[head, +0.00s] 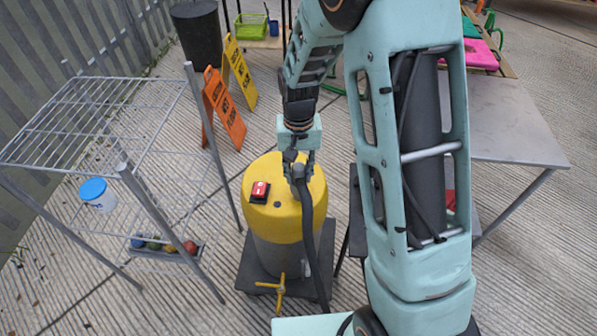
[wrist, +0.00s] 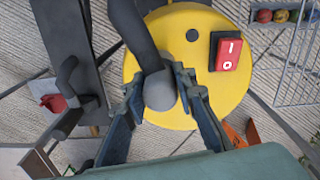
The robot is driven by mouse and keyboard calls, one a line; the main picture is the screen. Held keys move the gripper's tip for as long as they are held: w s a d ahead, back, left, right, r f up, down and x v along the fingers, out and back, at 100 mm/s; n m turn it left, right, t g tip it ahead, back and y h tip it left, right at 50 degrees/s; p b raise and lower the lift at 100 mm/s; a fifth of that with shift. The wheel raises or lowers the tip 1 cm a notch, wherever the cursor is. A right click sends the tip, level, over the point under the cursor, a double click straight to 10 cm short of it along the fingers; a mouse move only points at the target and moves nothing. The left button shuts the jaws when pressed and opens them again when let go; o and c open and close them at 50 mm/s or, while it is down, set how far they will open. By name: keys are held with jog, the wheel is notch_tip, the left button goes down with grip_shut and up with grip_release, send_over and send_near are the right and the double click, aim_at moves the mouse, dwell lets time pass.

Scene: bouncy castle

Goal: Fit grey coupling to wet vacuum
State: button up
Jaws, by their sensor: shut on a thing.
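The wet vacuum (head: 258,218) has a yellow domed top over a grey drum and stands on a dark base. A red rocker switch (head: 260,190) sits on its top, also visible in the wrist view (wrist: 229,54). A small dark round hole (wrist: 192,35) shows in the yellow top. My gripper (head: 299,168) is shut on the grey coupling (wrist: 160,91), over the top's far right part in the head view. A dark hose (head: 308,230) runs from the coupling down the vacuum's front. I cannot tell whether the coupling touches the top.
A wire rack (head: 100,85) with a white, blue-lidded tub (head: 97,194) stands left. Orange (head: 224,108) and yellow (head: 240,72) folding signs stand behind. A grey table (head: 510,120) is at right. A yellow tap handle (head: 281,287) juts from the vacuum's front.

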jog(key=shift+f+b, duration=1.3)
jog(key=shift+f, duration=0.4)
dwell(1.1)
jog(key=o, duration=1.1)
jog(key=shift+o, duration=0.2)
jog(key=shift+r, duration=0.1)
notch_tip(320, 180, up, 12)
jog(key=shift+f, duration=0.1)
